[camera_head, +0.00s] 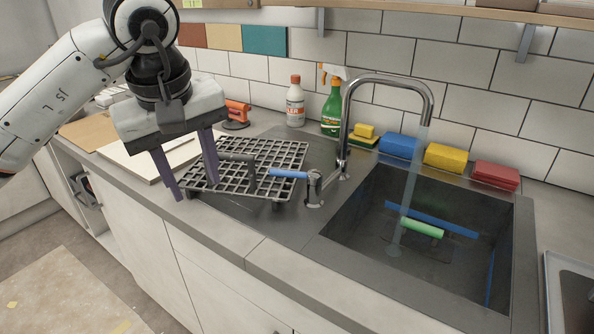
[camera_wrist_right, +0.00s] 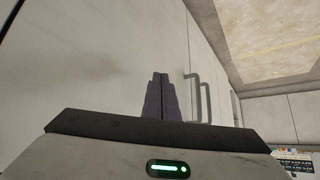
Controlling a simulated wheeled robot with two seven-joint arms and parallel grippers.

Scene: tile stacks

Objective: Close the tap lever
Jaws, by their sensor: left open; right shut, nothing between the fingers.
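The chrome tap (camera_head: 342,120) arches over the dark sink, and a stream of water (camera_head: 408,190) runs from its spout into the basin. The tap lever (camera_head: 288,173) is a blue handle pointing left from a short metal post (camera_head: 314,188) left of the spout's base. My left gripper (camera_head: 196,188) is open and empty, with its two purple fingers pointing down at the left end of the black rack. It is left of the lever and apart from it. My right gripper (camera_wrist_right: 160,78) is shut and empty, low in front of light cabinet doors, far from the lever in neither shared view.
A black grid rack (camera_head: 225,178) lies between my left gripper and the lever. A green spray bottle (camera_head: 332,108) and a white bottle (camera_head: 295,103) stand behind the rack.

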